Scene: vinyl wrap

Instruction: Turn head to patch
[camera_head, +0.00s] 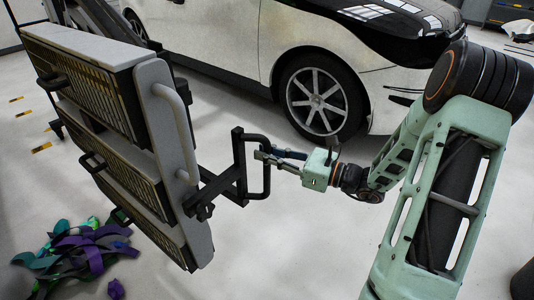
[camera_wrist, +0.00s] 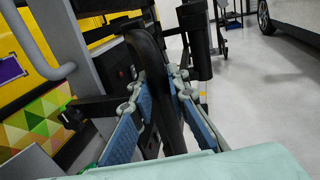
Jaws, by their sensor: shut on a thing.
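The lamp head (camera_head: 160,95) is a grey frame with several grilled panels, tilted, at the left of the head view. A black bracket (camera_head: 225,180) with an upright black handle (camera_head: 266,183) sticks out from its right side. My gripper (camera_head: 264,157) reaches in from the right and is shut on this handle. In the wrist view, its two blue-padded fingers (camera_wrist: 160,88) lie on either side of the dark handle bar (camera_wrist: 150,50). A white car (camera_head: 230,40) with glossy black areas stands behind; I cannot tell which part is the patch.
Purple and green vinyl scraps (camera_head: 80,250) lie on the floor at the lower left. The car's front wheel (camera_head: 318,100) is behind my gripper. The pale floor between the lamp head and the car is clear. The wrist view shows a yellow patterned surface (camera_wrist: 30,75) at left.

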